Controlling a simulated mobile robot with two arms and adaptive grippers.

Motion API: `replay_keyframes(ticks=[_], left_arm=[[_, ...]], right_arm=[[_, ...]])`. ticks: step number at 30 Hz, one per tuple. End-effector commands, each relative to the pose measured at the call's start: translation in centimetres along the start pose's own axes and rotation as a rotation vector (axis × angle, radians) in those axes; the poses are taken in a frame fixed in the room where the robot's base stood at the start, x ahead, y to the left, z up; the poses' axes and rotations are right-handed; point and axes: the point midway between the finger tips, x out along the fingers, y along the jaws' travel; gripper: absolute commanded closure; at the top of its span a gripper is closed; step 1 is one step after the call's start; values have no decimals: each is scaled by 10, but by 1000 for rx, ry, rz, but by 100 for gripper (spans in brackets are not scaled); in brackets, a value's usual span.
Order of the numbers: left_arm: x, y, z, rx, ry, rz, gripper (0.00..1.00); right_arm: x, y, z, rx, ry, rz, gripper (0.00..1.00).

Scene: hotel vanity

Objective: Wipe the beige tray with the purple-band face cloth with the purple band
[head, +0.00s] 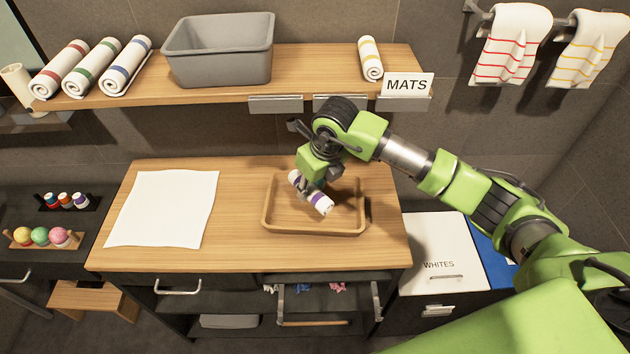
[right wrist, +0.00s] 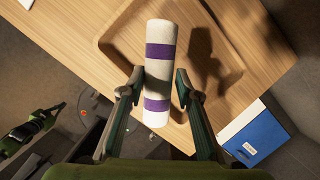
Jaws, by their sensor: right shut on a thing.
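The purple-band face cloth (head: 322,203) is a white roll with purple bands. My right gripper (head: 308,186) is shut on it and holds it tilted over the beige tray (head: 315,233). In the right wrist view the cloth (right wrist: 160,70) sits between the two fingers of the right gripper (right wrist: 158,92), with both purple bands showing. The tray (right wrist: 110,40) lies below it, and the cloth's shadow falls on the tray floor. I cannot tell whether the cloth touches the tray. My left gripper does not show in the head view.
A white mat (head: 162,208) lies on the counter left of the tray. The shelf above holds a grey bin (head: 218,50), rolled towels and a MATS sign (head: 406,85). A WHITES hamper (head: 440,250) stands right of the counter. An open drawer (head: 315,305) is below the tray.

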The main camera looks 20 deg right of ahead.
Motion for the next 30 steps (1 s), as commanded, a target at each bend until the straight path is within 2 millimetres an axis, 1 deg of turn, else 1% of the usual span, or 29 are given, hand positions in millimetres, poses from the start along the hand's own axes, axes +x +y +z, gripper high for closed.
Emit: replay_keyframes(ticks=[1, 3, 6, 9, 17, 30], left_arm=[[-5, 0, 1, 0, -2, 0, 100], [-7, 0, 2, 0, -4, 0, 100], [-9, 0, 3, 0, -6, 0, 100], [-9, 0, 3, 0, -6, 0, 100], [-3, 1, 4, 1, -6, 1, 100], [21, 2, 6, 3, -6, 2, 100]], right_arm=[[2, -2, 1, 81, 3, -21, 86], [6, -5, 2, 183, 3, -49, 86], [11, -10, 3, 291, 2, -80, 86], [14, -13, 3, 352, 2, -98, 86], [25, -15, 0, 378, 2, -106, 86], [67, -14, -12, 375, 2, -104, 86]])
